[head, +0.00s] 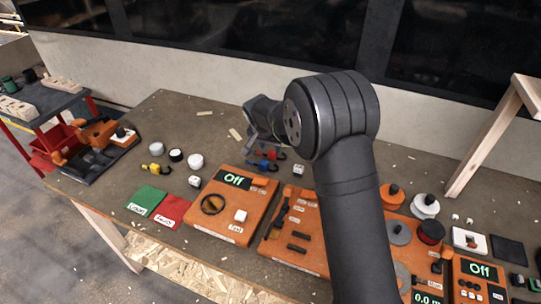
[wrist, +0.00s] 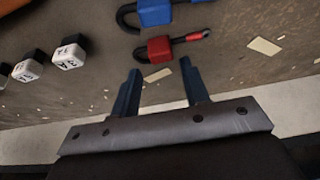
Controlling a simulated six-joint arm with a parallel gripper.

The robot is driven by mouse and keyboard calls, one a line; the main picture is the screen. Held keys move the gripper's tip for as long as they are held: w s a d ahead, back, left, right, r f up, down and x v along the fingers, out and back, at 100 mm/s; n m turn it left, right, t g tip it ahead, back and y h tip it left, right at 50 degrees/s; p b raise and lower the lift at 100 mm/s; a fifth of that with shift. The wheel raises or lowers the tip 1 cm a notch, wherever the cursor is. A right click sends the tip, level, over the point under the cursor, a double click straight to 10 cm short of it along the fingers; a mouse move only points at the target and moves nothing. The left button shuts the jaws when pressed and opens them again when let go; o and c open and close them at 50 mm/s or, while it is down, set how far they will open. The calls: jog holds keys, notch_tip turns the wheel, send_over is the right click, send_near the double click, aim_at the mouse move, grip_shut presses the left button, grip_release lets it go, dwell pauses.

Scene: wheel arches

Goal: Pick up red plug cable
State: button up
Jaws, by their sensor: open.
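The red plug cable lies on the table: a red block (wrist: 160,48) with a black looped cord and a small red end, seen in the wrist view. In the head view the red plug (head: 272,154) is small and partly hidden by my gripper (head: 262,138). In the wrist view my gripper (wrist: 160,67) is open and empty. Its two blue-grey fingers point toward the red block, which appears just beyond the fingertips and between their lines. I cannot tell the height gap. A blue plug cable (wrist: 155,12) lies close beside the red one, farther from the wall.
White lettered cubes (wrist: 68,56) stand to the left in the wrist view. In the head view an orange panel reading Off (head: 232,202) lies nearer the front, with green (head: 146,199) and red (head: 172,211) mats beside it. The wall runs behind the table.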

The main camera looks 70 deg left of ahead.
aim_at(272, 153)
jog(key=x, duration=0.5)
jog(key=shift+f, duration=0.1)
jog(key=c, duration=0.7)
jog(key=shift+c, duration=0.2)
